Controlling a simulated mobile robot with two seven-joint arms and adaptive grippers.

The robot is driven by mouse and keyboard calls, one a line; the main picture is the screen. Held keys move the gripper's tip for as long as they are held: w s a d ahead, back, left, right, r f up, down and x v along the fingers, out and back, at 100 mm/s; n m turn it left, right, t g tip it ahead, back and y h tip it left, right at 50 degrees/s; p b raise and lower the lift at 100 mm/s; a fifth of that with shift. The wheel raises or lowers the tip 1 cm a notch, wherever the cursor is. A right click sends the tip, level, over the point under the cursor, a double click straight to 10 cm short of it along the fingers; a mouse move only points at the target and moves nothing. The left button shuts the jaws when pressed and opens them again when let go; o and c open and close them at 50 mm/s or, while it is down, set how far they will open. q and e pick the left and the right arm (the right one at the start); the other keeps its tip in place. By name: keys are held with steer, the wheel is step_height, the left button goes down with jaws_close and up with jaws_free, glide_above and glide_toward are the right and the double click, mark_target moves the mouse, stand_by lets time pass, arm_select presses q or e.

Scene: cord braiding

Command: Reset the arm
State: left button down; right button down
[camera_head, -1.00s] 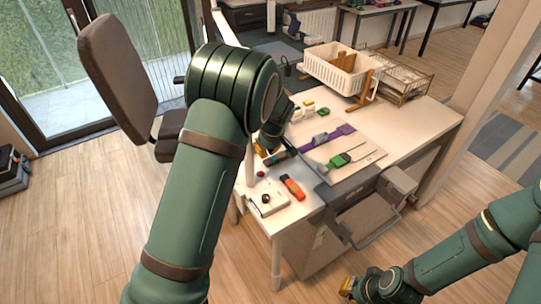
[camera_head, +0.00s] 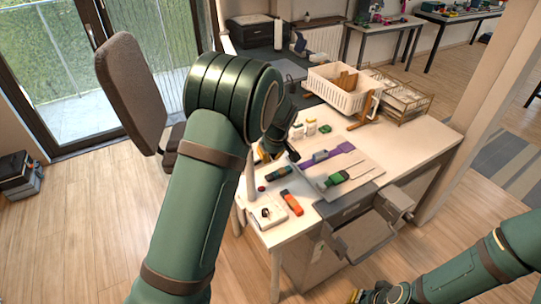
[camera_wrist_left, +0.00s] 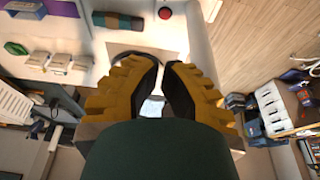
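My left arm comes in from the left, and its gripper (camera_head: 272,150) is over the table's near left side, partly hidden behind the arm. In the left wrist view its two yellow-backed fingers (camera_wrist_left: 160,72) stand apart with a gap between the dark pads and nothing gripped. A teal and brown roll (camera_head: 278,172) lies on the table below it, apart from the fingers, and it also shows in the wrist view (camera_wrist_left: 118,21). My right gripper (camera_head: 372,294) is low at the bottom edge, mostly cut off, its fingers unclear.
The white table (camera_head: 410,150) holds a purple item (camera_head: 338,151), a green-handled tool (camera_head: 337,178), an orange tool (camera_head: 292,203) and a red button (camera_head: 261,188). A white basket (camera_head: 342,92) stands behind. An open drawer (camera_head: 365,236) juts out in front. A chair (camera_head: 133,90) is at left.

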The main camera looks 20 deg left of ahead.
arm_select(q)
steer(key=shift+f, duration=0.1)
stand_by(0.3)
steer(key=s+d+f+m+h, duration=0.1)
steer(key=s+d+f, duration=0.1)
steer(key=f, duration=0.3)
steer(key=s+d+f+m+h, duration=0.1)
steer(key=s+d+f, duration=0.1)
steer(key=s+f, duration=0.3)
steer(key=s+d+f+m+h+b, duration=0.1)
steer(key=s+d+f+m, duration=0.1)
steer(key=s+f, duration=0.2)
steer(key=shift+s+d+f+g, duration=0.15)
steer(key=shift+f+g, duration=0.25)
steer(key=shift+f, duration=0.4)
steer(key=s+d+f+m+h, duration=0.1)
steer(key=s+d, duration=0.3)
steer(key=s, duration=0.4)
steer(key=s+d+f+m+h+b, duration=0.1)
steer(key=s+d+f+m+h, duration=0.1)
steer(key=s+d, duration=0.3)
steer(key=s+f+m, duration=0.1)
steer(key=s, duration=0.2)
steer(key=shift+f+m+t+h, duration=0.2)
steer(key=shift+m+t+h, duration=0.1)
steer(key=shift+a, duration=0.2)
